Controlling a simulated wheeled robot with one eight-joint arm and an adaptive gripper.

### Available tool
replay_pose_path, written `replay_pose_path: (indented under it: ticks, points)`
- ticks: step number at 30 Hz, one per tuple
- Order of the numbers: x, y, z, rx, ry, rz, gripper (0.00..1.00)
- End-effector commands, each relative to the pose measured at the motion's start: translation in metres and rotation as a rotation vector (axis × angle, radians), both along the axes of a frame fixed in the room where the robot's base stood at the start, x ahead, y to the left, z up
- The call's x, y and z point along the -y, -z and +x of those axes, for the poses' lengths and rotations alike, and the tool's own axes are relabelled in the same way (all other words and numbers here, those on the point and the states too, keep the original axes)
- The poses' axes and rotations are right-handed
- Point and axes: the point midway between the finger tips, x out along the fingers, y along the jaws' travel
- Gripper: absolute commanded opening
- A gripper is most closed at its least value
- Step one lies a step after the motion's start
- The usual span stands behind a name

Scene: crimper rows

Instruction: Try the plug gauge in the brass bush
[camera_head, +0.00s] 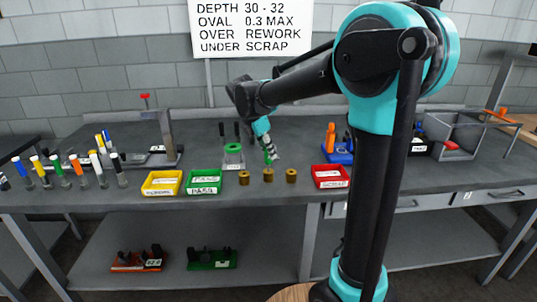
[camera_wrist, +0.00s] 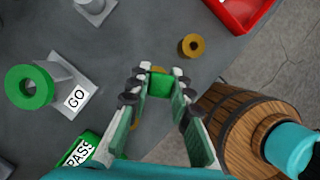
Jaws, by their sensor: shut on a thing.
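My gripper (camera_head: 269,155) is shut on a green-handled piece, seen as a green block (camera_wrist: 160,86) between the fingertips (camera_wrist: 159,80) in the wrist view. It looks like the plug gauge; its lower end is hidden. In the head view the gripper is above the middle brass bush (camera_head: 268,175); I cannot tell whether the gauge touches or enters it. Brass shows just past the green block. Another brass bush (camera_head: 244,177) stands left and another (camera_head: 291,176) right. The right one lies clear of the fingers in the wrist view (camera_wrist: 191,45).
A grey stand with a green ring (camera_head: 234,150) is behind the left bush; the wrist view shows its GO label (camera_wrist: 75,98). A yellow tray (camera_head: 162,190), a green PASS tray (camera_head: 205,191) and a red tray (camera_head: 330,184) flank the bushes. A wooden barrel (camera_wrist: 236,115) is near the bench edge.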

Motion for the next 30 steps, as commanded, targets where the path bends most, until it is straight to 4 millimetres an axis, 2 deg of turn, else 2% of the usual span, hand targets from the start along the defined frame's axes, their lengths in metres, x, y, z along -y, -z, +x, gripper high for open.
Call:
replay_pose_path:
  ticks: [30]
  points:
    - [0.000,-0.035,0.000,0.000,0.000,0.000,0.00]
